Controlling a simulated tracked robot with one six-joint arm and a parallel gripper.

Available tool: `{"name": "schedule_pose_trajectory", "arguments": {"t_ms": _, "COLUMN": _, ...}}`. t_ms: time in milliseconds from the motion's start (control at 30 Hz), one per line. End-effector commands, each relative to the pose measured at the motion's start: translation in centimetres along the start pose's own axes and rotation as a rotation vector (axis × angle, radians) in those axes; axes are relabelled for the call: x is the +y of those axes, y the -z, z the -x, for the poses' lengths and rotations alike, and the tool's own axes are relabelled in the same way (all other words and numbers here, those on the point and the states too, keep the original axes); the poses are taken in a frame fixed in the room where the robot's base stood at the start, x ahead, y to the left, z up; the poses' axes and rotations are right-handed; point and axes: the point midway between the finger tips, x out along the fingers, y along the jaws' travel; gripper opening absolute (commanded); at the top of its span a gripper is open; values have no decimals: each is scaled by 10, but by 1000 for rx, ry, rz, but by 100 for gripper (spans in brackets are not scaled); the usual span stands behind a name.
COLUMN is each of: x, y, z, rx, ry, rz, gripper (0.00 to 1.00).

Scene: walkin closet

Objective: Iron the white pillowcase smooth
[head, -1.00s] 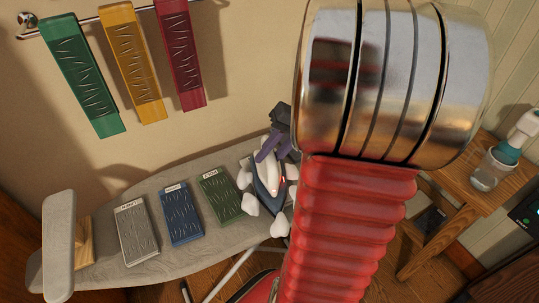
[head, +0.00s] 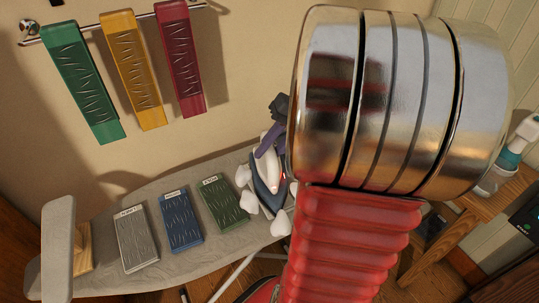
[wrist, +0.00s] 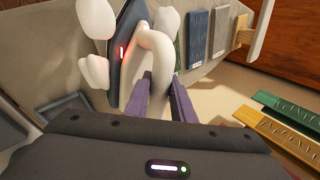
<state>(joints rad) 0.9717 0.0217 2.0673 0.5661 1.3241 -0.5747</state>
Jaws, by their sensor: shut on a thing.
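My gripper (wrist: 162,82), with purple fingers, is shut on the white handle of a dark-blue iron (wrist: 124,50) with a lit red light. In the head view the iron (head: 266,190) is over the right part of the grey ironing board (head: 105,283); I cannot tell whether it touches the board. Rounded white lumps (head: 280,224) surround it, also in the wrist view (wrist: 94,75). I cannot make out a white pillowcase; my arm hides the board's right end in the head view.
Grey (head: 137,240), blue (head: 182,221) and green (head: 226,203) labelled, creased panels lie on the board. Green (head: 84,85), yellow (head: 134,75) and crimson (head: 181,62) panels hang from a wall rail. A wooden stand (head: 445,255) with a bottle (head: 520,140) is at right.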

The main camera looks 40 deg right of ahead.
Motion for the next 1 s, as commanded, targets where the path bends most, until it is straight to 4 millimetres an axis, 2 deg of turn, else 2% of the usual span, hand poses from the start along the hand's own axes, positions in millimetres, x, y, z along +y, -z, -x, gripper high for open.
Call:
{"name": "schedule_pose_trajectory", "arguments": {"t_ms": 367, "x": -11, "y": 1, "z": 16, "rx": 2, "ry": 1, "rz": 1, "gripper": 0}}
{"name": "schedule_pose_trajectory", "arguments": {"t_ms": 767, "x": -10, "y": 1, "z": 15, "rx": 2, "ry": 1, "rz": 0, "gripper": 0}}
{"name": "schedule_pose_trajectory", "arguments": {"t_ms": 1000, "x": -6, "y": 5, "z": 6, "rx": 2, "ry": 2, "rz": 0, "gripper": 0}}
